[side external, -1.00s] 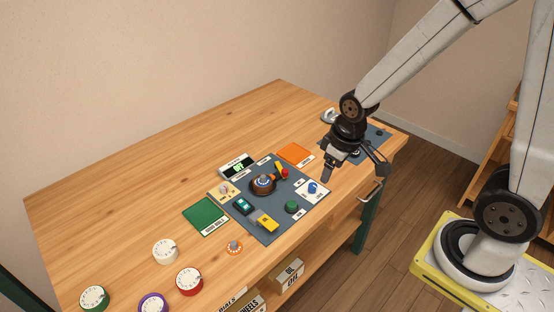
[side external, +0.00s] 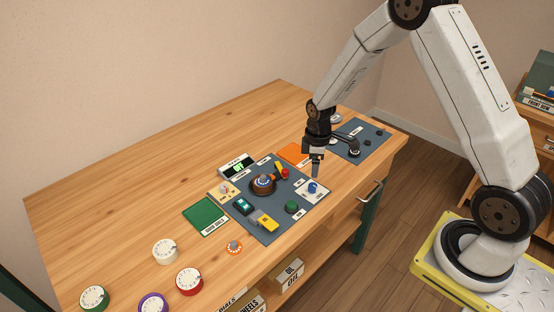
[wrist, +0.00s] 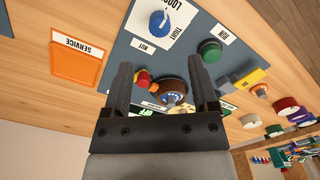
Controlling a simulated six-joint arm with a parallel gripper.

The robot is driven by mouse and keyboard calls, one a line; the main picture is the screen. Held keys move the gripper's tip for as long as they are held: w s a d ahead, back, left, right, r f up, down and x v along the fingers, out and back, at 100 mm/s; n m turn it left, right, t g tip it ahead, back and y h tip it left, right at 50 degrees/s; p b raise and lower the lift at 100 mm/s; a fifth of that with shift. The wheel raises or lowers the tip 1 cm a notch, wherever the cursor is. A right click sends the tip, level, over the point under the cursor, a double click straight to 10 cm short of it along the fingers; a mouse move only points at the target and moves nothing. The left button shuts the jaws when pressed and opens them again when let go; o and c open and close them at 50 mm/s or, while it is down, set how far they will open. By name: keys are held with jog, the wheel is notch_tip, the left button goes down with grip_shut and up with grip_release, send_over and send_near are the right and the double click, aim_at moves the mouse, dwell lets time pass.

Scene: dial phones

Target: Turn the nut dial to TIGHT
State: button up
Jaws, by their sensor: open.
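The nut dial (side external: 313,187) is a blue knob on a white plate at the right corner of the grey-blue panel. In the wrist view the knob (wrist: 158,22) is near the top, with the words LOOSE, TIGHT and NUT printed around it. Which mark it points at is too small to tell. My gripper (side external: 316,172) hangs above the panel near the dial, pointing down, apart from it. In the wrist view its two fingers (wrist: 160,62) are spread with nothing held between them, and the knob is beyond their tips.
The panel also carries a green knob (side external: 291,207), a brown round dial (side external: 263,184), a red knob (wrist: 143,78) and a yellow part (side external: 267,222). An orange SERVICE pad (wrist: 78,64) lies beside it. Several loose dials, one red (side external: 189,281), lie at the front left. The left rear tabletop is clear.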

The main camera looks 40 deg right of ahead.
aim_at(312, 185)
jog(key=shift+f, duration=0.15)
jog(key=shift+f, duration=3.8)
grip_shut()
